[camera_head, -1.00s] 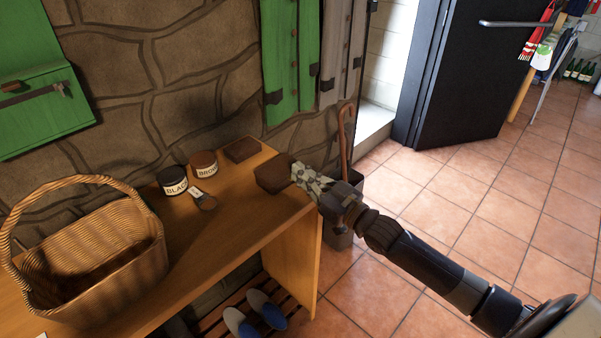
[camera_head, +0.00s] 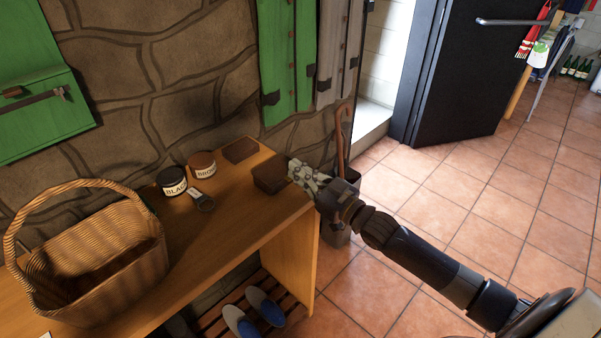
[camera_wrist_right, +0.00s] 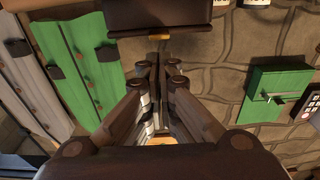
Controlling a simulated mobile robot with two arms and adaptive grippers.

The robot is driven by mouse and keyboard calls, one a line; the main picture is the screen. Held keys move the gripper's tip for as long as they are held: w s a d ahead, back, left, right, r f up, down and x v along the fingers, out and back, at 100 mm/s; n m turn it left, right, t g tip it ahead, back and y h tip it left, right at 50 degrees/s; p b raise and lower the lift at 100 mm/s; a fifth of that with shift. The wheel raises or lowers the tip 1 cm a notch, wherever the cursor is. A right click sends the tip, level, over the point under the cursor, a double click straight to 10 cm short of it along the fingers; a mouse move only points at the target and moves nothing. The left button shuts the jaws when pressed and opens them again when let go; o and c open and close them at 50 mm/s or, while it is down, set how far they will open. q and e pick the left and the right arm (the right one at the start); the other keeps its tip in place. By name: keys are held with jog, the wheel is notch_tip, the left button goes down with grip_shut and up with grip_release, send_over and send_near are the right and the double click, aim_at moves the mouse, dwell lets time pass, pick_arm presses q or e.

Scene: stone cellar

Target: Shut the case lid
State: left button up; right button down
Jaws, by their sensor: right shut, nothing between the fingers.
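A small dark brown case (camera_head: 268,173) stands near the right end of the wooden table. In the right wrist view the case (camera_wrist_right: 160,15) fills the top edge, with a small brass clasp (camera_wrist_right: 159,37) on the side facing me. Its far side is out of frame there, and I cannot tell how far the lid is open. My right gripper (camera_head: 293,168) is at the case's right side in the head view. Its fingers (camera_wrist_right: 160,70) are shut and empty, pointing at the clasp side; I cannot tell if they touch. My left gripper is not in view.
A flat brown item (camera_head: 240,150), black and brown tins (camera_head: 203,164), a small dark item with a tag (camera_head: 204,203) and a wicker basket (camera_head: 100,270) share the table (camera_head: 215,240). A walking stick stands in a holder (camera_head: 338,236) beyond the table end. Floor at right is clear.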

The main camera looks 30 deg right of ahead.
pick_arm(q)
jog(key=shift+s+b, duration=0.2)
jog(key=shift+b, duration=0.35)
pick_arm(e)
jog(key=r+v, duration=0.1)
jog(key=v, duration=0.8)
jog(key=shift+s+d+f, duration=0.2)
jog(key=shift+s+f, duration=0.1)
jog(key=shift+f, duration=0.25)
